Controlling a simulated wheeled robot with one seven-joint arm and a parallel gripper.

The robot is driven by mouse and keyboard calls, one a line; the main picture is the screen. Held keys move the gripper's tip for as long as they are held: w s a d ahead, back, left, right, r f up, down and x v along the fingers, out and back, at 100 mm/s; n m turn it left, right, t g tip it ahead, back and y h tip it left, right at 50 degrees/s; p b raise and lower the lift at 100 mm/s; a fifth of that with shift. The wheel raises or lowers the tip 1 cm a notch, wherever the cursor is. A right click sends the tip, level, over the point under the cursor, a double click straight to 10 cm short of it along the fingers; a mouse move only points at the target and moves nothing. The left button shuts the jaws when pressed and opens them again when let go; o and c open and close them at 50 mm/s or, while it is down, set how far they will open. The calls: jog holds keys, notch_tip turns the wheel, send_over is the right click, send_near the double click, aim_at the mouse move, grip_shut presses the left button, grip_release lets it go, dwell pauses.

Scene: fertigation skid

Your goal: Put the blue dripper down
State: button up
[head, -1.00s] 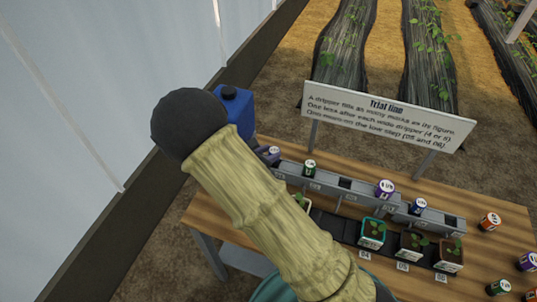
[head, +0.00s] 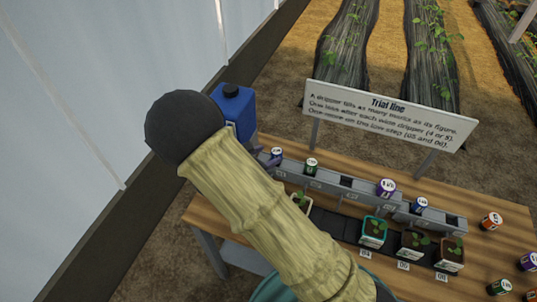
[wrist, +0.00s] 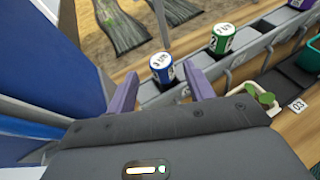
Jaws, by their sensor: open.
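A blue dripper (head: 277,154) with a white label stands at the left end of the grey rail (head: 330,183). In the wrist view the blue dripper (wrist: 162,68) stands upright just beyond the tips of my open gripper (wrist: 160,76). The purple fingers are spread on either side, and I see a gap between them and it. Its base is partly hidden by the rail edge. In the head view my gripper (head: 260,152) is mostly hidden behind my arm; a purple finger shows left of the dripper.
A green dripper (head: 311,166), a purple dripper (head: 386,187) and another blue dripper (head: 420,204) stand along the rail. Potted seedlings (head: 373,232) stand in front. A blue canister (head: 236,108) is close behind my gripper. Loose drippers (head: 491,221) lie at the right.

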jog(key=v, duration=0.9)
jog(key=shift+s+a+r+b, duration=0.15)
jog(key=shift+s+a+b, duration=0.05)
jog(key=shift+b, duration=0.2)
jog(key=s+d+r+m+g+y, duration=0.2)
jog(key=s+d+m+g+y, duration=0.1)
jog(key=d+m, duration=0.7)
jog(key=s+d+r+m+g+y, duration=0.2)
jog(key=s+d+m+g+y, duration=0.2)
jog(key=d+m, duration=0.6)
jog(key=s+m+y, duration=0.2)
jog(key=m, duration=0.5)
jog(key=shift+s+d+r+y, duration=0.15)
jog(key=shift+d+y, duration=0.15)
jog(key=shift+d, duration=0.1)
